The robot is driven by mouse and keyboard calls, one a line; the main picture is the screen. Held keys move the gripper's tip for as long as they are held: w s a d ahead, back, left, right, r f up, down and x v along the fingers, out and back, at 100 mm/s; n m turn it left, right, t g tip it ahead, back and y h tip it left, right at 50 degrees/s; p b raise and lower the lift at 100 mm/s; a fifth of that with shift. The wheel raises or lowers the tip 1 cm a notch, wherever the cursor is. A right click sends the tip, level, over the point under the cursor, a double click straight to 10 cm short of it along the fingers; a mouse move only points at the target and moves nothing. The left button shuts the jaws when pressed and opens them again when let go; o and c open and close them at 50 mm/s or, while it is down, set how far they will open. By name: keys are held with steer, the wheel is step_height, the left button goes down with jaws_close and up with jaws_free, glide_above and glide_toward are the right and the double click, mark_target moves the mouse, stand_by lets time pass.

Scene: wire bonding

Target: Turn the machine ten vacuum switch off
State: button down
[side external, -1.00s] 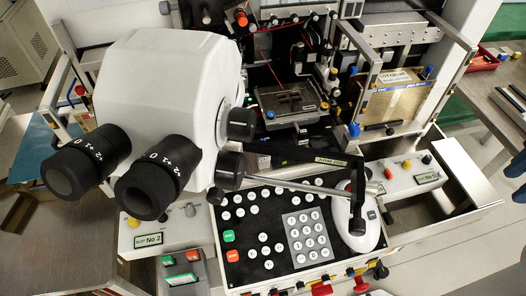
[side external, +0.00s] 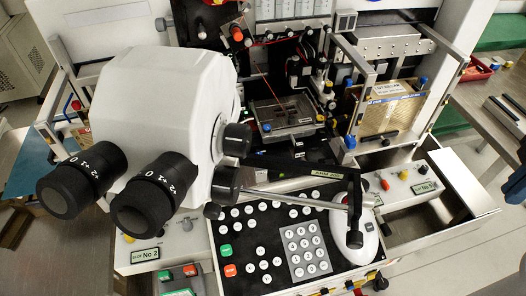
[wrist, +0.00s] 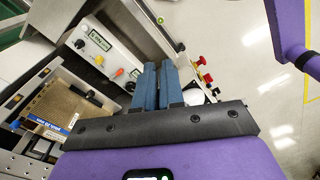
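My gripper (wrist: 160,65) shows in the wrist view as two blue-grey fingers side by side, with only a thin line between them and nothing seen held. It is not seen in the side external view. Ahead and left of the fingertips is a pale control panel (wrist: 112,62) with a small label, an orange knob and other small controls. In the side external view, a right-hand panel (side external: 405,186) has red, orange and dark controls and a label. A left-hand panel (side external: 165,240) carries a No 2 label. I cannot tell which control is the machine ten vacuum switch, or its position.
A white microscope head (side external: 165,100) with black eyepieces stands over a black key panel (side external: 255,235). A white mouse-like device (side external: 360,238) sits at its right. A tan framed plate (wrist: 62,105) is at the left of the wrist view. Open floor (wrist: 250,60) shows at the right.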

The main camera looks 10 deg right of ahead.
steer(key=w+a+r+m+g+y, duration=0.1)
steer(key=w+a+m+y, duration=0.15)
steer(key=a, duration=0.45)
steer(key=w+a+r+m+g+y, duration=0.1)
steer(key=w+a+m+y, duration=0.2)
steer(key=a, duration=0.5)
steer(key=w+a+m+t+y, duration=0.1)
steer(key=w+a+m+y, duration=0.2)
steer(key=w, duration=0.5)
steer(key=w+a+m+t+y, duration=0.1)
steer(key=w+a+m, duration=0.3)
steer(key=w+a, duration=0.3)
steer(key=shift+h, duration=0.25)
steer(key=x, duration=0.8)
steer(key=shift+w+f, duration=0.3)
steer(key=shift+f, duration=0.05)
steer(key=shift+a, duration=2.1)
steer(key=shift+s+a, duration=0.25)
steer(key=shift+s, duration=0.55)
steer(key=shift+s+a, duration=0.65)
steer(key=shift+a, duration=0.05)
steer(key=shift+w, duration=0.2)
